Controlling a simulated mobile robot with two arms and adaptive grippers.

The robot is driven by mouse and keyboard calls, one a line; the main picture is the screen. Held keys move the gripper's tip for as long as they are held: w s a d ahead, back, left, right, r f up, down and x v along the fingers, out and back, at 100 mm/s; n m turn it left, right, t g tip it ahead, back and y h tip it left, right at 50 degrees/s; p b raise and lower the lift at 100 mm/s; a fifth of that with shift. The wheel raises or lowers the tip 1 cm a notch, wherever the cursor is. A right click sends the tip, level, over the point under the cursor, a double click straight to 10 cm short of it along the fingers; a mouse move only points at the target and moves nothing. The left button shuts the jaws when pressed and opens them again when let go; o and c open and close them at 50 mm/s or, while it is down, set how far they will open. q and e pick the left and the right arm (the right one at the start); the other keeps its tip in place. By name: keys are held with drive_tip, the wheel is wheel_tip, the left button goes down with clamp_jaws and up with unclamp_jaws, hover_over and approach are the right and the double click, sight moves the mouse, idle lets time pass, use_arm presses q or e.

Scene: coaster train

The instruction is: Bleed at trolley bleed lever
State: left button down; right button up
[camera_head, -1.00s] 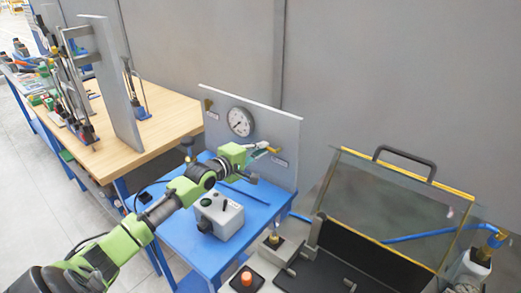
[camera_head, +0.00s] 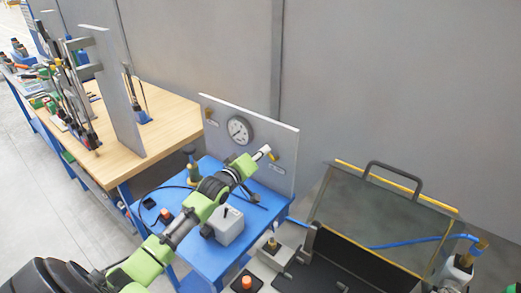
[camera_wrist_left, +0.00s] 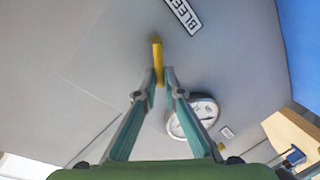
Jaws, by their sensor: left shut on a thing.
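The yellow bleed lever (camera_wrist_left: 157,55) sticks out from a grey upright panel (camera_head: 220,108) on the blue trolley (camera_head: 195,255). A label reading "BLEED" (camera_wrist_left: 182,14) is beside it in the left wrist view. My left gripper (camera_wrist_left: 159,78) is shut on the lever's near end, with its fingertips on either side. In the head view my left gripper (camera_head: 265,152) is at the right part of the panel, and a bit of the yellow lever (camera_head: 273,156) shows at its tips. My right gripper is not in view.
A round gauge (camera_head: 240,130) is on the panel, left of the lever. A grey box (camera_head: 229,228) with a black switch stands on the trolley below my arm. A wooden bench (camera_head: 165,125) is at left, and an open-lidded case (camera_head: 375,215) at right.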

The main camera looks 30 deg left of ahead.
use_arm(q)
drive_tip(key=m, duration=0.1)
drive_tip(key=d+m, duration=0.1)
drive_tip(key=m, duration=0.2)
drive_tip(key=shift+s+d+r+t+y, duration=0.1)
drive_tip(key=shift+d+r+t+y, duration=0.2)
drive_tip(key=shift+d+r+t, duration=0.1)
drive_tip(key=shift+d+r+m, duration=0.1)
drive_tip(key=shift+d+m, duration=0.3)
drive_tip(key=shift+m, duration=0.8)
drive_tip(key=shift+s+d+m+t+y+b, duration=0.1)
drive_tip(key=shift+d+m+t+y+b, duration=0.15)
drive_tip(key=shift+m, duration=0.5)
drive_tip(key=shift+d+m+t+y+b, duration=0.2)
drive_tip(key=shift+d+m, duration=0.15)
drive_tip(key=shift+m, duration=0.4)
drive_tip(key=c, duration=2.1)
unclamp_jaws()
drive_tip(key=shift+r, duration=0.1)
drive_tip(key=shift+c, duration=0.2)
drive_tip(key=s+d, duration=0.1)
drive_tip(key=s, duration=1.1)
drive_tip(key=shift+d, duration=0.25)
